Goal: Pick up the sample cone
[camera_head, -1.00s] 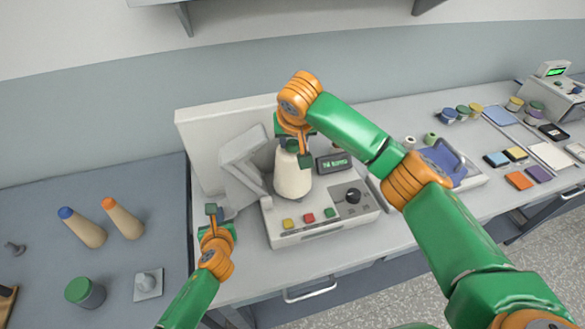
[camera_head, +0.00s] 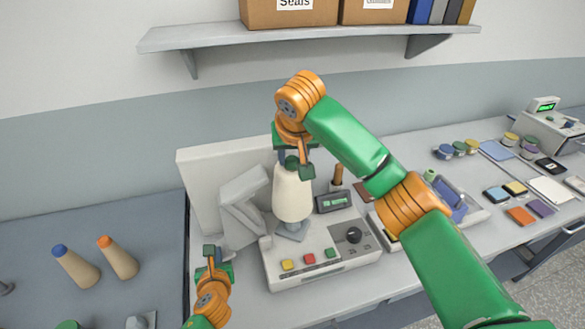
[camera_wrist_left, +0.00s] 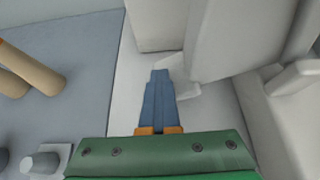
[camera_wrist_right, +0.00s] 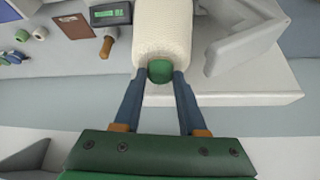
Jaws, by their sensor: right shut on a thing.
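The sample cone (camera_head: 293,192) is a cream-white wound cone with a green tip. My right gripper (camera_head: 298,165) is shut on its green tip from above, and the cone hangs upright, a little above a grey plate (camera_head: 292,231) on the tester. In the right wrist view the two fingers (camera_wrist_right: 160,75) press on both sides of the green tip, and the cone's body (camera_wrist_right: 165,30) extends beyond them. My left gripper (camera_head: 209,254) is empty beside the tester's left front corner. Its fingers (camera_wrist_left: 160,75) lie together in the left wrist view.
The grey tester (camera_head: 330,262) has coloured buttons, a knob and a display; its angled grey arm (camera_head: 243,205) stands left of the cone. Swatches and spools occupy the right. A shelf (camera_head: 310,38) hangs above.

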